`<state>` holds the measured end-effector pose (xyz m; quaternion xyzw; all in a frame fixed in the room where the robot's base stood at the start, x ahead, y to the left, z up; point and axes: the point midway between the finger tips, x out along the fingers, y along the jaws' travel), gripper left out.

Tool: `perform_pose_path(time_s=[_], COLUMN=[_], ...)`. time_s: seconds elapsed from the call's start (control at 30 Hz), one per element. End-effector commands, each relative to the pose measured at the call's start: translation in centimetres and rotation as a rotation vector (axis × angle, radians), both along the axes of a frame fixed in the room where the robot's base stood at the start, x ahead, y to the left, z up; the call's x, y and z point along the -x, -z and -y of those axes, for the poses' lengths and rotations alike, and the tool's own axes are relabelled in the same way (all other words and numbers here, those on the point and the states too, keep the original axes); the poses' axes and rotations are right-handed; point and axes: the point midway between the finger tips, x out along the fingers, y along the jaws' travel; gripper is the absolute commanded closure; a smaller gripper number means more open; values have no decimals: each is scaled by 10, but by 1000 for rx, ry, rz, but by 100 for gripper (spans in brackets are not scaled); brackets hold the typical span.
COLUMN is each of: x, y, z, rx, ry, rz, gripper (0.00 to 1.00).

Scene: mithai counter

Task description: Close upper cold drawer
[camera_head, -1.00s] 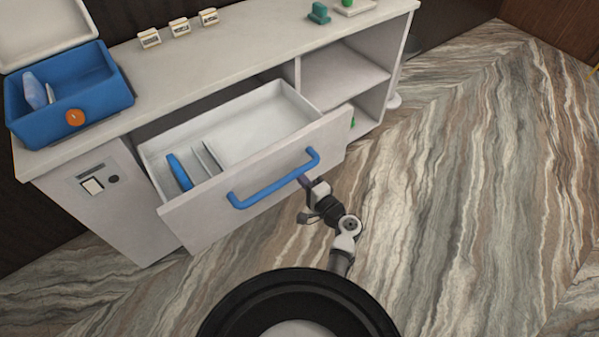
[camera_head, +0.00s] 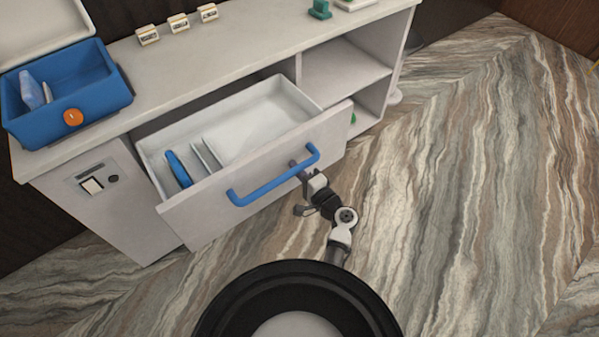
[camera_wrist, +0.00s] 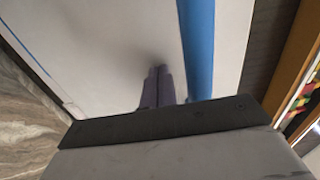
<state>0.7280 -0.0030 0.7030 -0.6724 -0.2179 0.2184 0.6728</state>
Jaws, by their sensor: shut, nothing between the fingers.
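The upper cold drawer (camera_head: 222,210) is pulled out of the white counter, its inside open to view. It has a blue bar handle (camera_head: 262,190) across its front. My gripper (camera_head: 293,165) is at the drawer front, close to the right end of the handle. In the wrist view my gripper (camera_wrist: 158,72) has its two dark fingers together with nothing between them. They point at the white drawer front (camera_wrist: 120,45), beside the blue handle (camera_wrist: 197,45). I cannot tell for certain whether the fingertips touch the front.
A blue item (camera_head: 178,168) and thin white dividers (camera_head: 206,155) are inside the drawer. A blue box (camera_head: 62,105) with an orange knob stands on the countertop (camera_head: 225,50) at left. Open shelves (camera_head: 345,75) are right of the drawer. The patterned floor (camera_head: 470,180) at right is clear.

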Motion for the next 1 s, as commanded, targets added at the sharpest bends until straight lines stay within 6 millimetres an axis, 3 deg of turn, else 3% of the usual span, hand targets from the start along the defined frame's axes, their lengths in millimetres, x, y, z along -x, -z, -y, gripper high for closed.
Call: perform_pose_path(time_s=[1.0], x=[-150], y=[3], z=[-110], rx=[0], ry=[-4], rz=[5], gripper=[100])
